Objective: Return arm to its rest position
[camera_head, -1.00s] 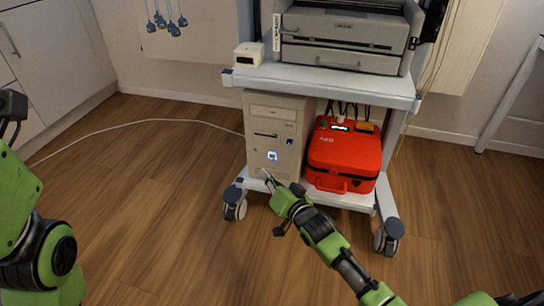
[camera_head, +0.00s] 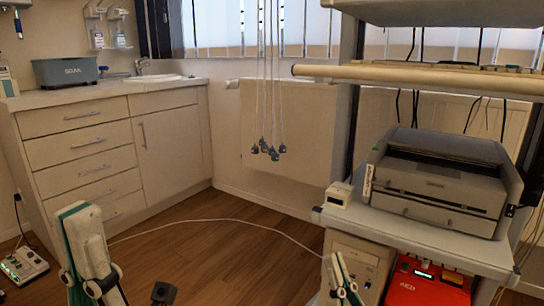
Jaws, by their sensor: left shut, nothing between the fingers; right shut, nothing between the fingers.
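My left arm's end (camera_head: 88,245), white with teal edges, points upward at the lower left. Its gripper is shut and empty, in front of the floor near the cabinets. My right arm's end (camera_head: 340,274), narrow and white-green, rises from the bottom edge in front of the beige computer tower (camera_head: 365,258). Its gripper is shut and empty; I cannot tell whether it touches the tower. The rest of both arms is below the picture.
A cart with a grey printer (camera_head: 440,185) stands at the right. A red case (camera_head: 428,285) is beside the tower. White cabinets (camera_head: 85,150) line the left wall. Blue-grey plugs (camera_head: 268,150) hang on cords. A cable (camera_head: 215,221) crosses the wooden floor (camera_head: 215,255), mostly free.

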